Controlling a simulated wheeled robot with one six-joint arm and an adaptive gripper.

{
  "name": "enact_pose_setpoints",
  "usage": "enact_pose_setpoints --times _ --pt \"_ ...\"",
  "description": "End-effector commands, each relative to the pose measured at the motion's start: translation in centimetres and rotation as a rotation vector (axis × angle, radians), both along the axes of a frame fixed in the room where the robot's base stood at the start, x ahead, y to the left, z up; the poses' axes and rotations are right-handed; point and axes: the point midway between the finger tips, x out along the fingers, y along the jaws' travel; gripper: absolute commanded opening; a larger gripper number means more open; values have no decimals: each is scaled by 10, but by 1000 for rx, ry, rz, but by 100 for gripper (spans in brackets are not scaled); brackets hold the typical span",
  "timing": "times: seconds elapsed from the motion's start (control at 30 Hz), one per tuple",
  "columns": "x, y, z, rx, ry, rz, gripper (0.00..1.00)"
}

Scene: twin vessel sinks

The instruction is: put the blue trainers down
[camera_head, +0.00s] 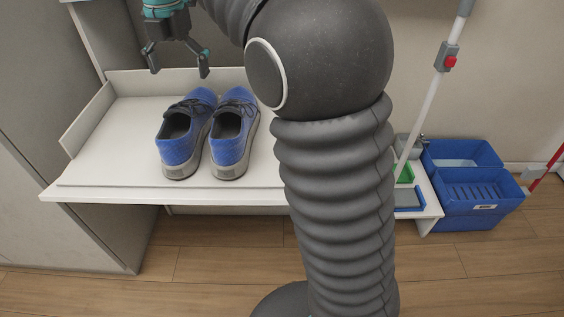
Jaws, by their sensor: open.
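The blue trainers (206,132) stand side by side on a white shelf (105,170), upright, with their heels toward the front edge. They have dark laces, dark insides and grey soles. My gripper (179,72) is above and behind the toes, toward the top left. Its two dark fingers are spread apart with nothing between them. It is apart from the trainers.
My arm hides the right part of the shelf. Blue bins (477,196) stand at the right, with a white pole (425,100) leaning beside them. The shelf has raised rims at the left and back. Bare shelf lies left of the trainers.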

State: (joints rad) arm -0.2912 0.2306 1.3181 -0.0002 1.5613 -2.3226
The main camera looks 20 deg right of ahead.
Motion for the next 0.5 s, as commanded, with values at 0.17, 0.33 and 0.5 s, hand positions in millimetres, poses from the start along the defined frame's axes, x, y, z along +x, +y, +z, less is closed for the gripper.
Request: enact_pose_setpoints --times 0.17,0.33,0.5 --pt "-43 -38 7 45 -68 -419 100" --pt "-88 -70 1 116 -125 -853 100" --pt "-134 -98 -14 213 -170 -1284 100"
